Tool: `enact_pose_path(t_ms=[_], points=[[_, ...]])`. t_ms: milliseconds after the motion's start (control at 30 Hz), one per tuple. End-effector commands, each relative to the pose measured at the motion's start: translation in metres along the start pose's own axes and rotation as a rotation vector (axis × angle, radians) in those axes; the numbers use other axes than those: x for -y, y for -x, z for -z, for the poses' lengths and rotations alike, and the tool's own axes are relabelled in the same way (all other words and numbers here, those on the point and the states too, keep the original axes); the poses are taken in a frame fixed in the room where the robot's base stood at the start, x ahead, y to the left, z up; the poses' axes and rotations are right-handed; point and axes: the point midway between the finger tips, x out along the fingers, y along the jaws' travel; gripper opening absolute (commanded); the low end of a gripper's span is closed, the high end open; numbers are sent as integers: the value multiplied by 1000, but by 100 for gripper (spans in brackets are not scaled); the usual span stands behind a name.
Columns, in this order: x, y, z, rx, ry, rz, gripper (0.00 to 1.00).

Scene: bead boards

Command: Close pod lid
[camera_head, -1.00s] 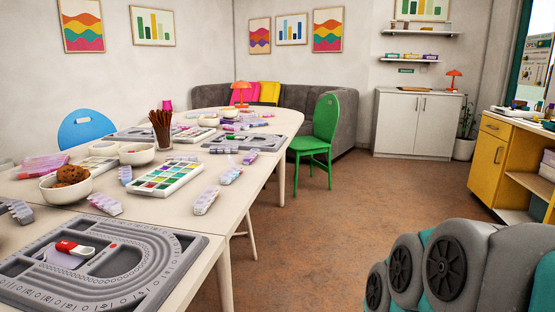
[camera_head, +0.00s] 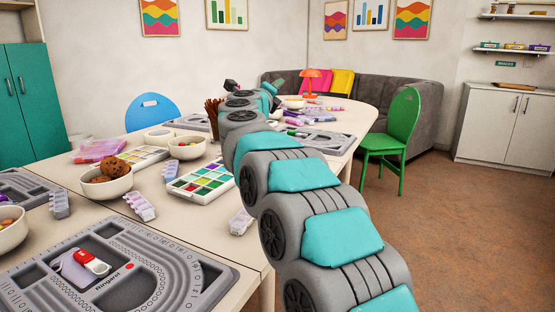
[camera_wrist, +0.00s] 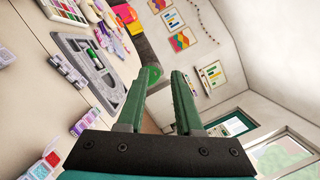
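Several small bead pods with rows of compartments lie on the table; in the head view one (camera_head: 139,206) is at left centre, another (camera_head: 59,204) at far left, and another (camera_head: 241,222) beside my arm. I cannot tell which pod the task means. Lid states are too small to tell. My gripper (camera_wrist: 163,74) is open and empty, above the table and apart from the pods. Its fingertips are unclear in the head view.
A grey bead board (camera_head: 215,290) with a red-and-white item (camera_head: 90,262) lies in front. A paint-coloured tray (camera_head: 203,182), bowls (camera_head: 107,187) and a brush cup crowd the table. A green chair (camera_head: 395,135) stands right; the floor (camera_head: 450,240) is clear.

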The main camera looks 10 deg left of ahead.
Motion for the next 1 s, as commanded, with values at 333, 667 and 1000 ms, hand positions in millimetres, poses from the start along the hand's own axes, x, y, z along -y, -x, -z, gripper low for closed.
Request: enact_pose_path(t_ms=[333, 667, 1000], points=[[-122, 42, 58, -496, -455, 34, 34], [-167, 68, 78, -651, -548, 26, 34], [-172, 34, 101, -650, -545, 27, 34]])
